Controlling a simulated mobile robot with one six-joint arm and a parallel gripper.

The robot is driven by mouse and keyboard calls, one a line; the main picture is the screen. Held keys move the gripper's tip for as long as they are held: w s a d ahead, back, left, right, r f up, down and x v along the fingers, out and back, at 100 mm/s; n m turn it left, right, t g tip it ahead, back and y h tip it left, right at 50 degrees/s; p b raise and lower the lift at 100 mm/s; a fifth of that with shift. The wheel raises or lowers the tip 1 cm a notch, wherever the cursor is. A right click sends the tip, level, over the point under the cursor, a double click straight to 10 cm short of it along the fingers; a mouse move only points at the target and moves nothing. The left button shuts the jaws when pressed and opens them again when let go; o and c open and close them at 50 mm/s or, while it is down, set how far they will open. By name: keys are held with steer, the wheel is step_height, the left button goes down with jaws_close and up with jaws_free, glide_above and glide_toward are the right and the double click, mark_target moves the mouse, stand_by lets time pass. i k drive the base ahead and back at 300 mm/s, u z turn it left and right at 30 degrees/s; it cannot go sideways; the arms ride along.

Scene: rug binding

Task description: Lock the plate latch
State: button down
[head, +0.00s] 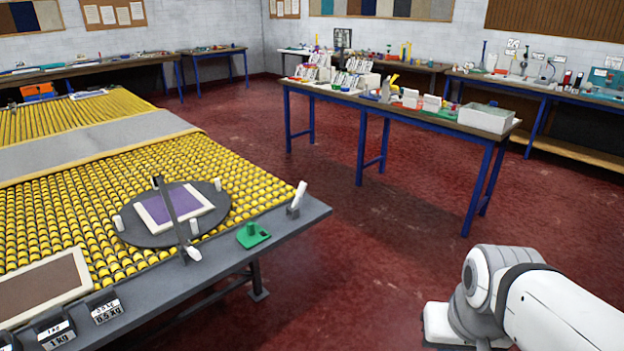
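A round dark plate (150,232) lies on the yellow roller table at the left in the head view. A purple rug piece with a pale border (160,207) lies on it, with small white pegs around it. A grey bar (172,205) crosses above the plate and rug, with a white handle (194,253) at its near end by the table edge. A white lever (297,196) stands tilted on the table's grey edge, right of the plate. I cannot tell which of these is the plate latch. My gripper is out of view; only part of my arm shows at lower right.
A green fixture (252,235) sits on the roller table's grey edge (225,250). Weights (105,311) and a framed brown panel (40,287) lie at the near left. A blue-legged table (405,110) with crowded goods stands behind. The red floor (350,235) between is clear.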

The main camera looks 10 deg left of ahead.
mark_target(303, 186)
steer(key=u, duration=0.75)
steer(key=i, duration=1.5)
steer(key=z, duration=0.2)
